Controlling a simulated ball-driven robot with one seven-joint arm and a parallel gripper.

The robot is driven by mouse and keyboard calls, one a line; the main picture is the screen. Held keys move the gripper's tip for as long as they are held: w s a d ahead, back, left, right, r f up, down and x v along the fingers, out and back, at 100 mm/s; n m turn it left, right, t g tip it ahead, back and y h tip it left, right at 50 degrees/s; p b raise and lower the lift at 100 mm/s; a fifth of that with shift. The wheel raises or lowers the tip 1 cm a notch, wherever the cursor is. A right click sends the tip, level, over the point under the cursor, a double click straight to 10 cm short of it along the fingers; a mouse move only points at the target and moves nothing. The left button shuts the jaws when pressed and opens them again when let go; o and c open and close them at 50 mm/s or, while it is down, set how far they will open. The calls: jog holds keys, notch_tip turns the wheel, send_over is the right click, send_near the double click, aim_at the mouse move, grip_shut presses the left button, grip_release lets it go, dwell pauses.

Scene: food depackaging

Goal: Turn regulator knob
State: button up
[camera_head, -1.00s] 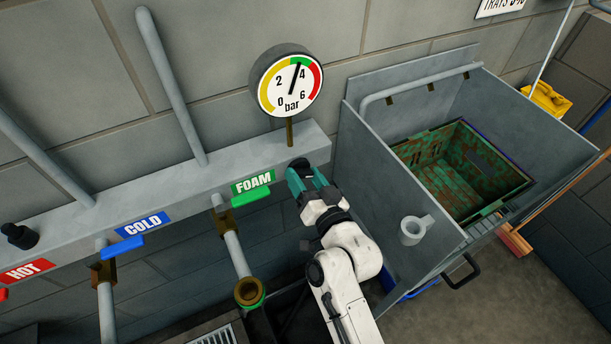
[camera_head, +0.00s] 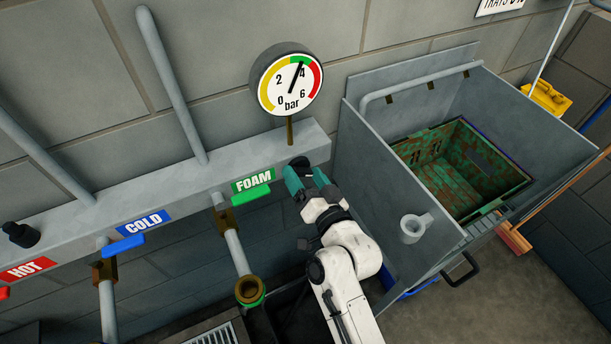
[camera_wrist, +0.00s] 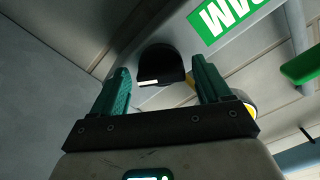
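The black regulator knob (camera_head: 299,163) sits on the front of the grey manifold, under the pressure gauge (camera_head: 290,84) and right of the green FOAM label. In the wrist view the round knob (camera_wrist: 160,62) shows a white pointer mark at its lower left edge. My gripper (camera_head: 305,174) is at the knob, its two teal fingers spread. In the wrist view the fingers (camera_wrist: 160,72) stand on either side of the knob with gaps between, not touching it. The gauge needle points a little short of 4, in the green band.
The green FOAM lever (camera_head: 250,196) and its pipe are left of my gripper. The blue COLD lever (camera_head: 123,247) is farther left. A grey washing bay (camera_head: 375,190) with a dirty green crate (camera_head: 440,213) is close on the right.

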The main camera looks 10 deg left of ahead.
jog(key=shift+o, duration=0.2)
jog(key=b+v, duration=0.3)
jog(key=v, duration=0.8)
jog(key=shift+w, duration=0.1)
dwell(0.3)
jog(key=s+d+f+g+h, duration=0.45)
jog(key=s+d+f, duration=0.3)
jog(key=d, duration=0.25)
jog(key=s+d+f+g+h, duration=0.3)
jog(key=s+d+f+g, duration=0.25)
jog(key=s+d, duration=0.35)
jog(key=s+d+g+h, duration=0.2)
jog(key=s+d+g, duration=0.2)
jog(key=s+d, duration=0.4)
jog(key=shift+s+f+m+h, duration=0.3)
jog(key=shift+s+f+h, duration=0.05)
jog(key=shift+s, duration=0.45)
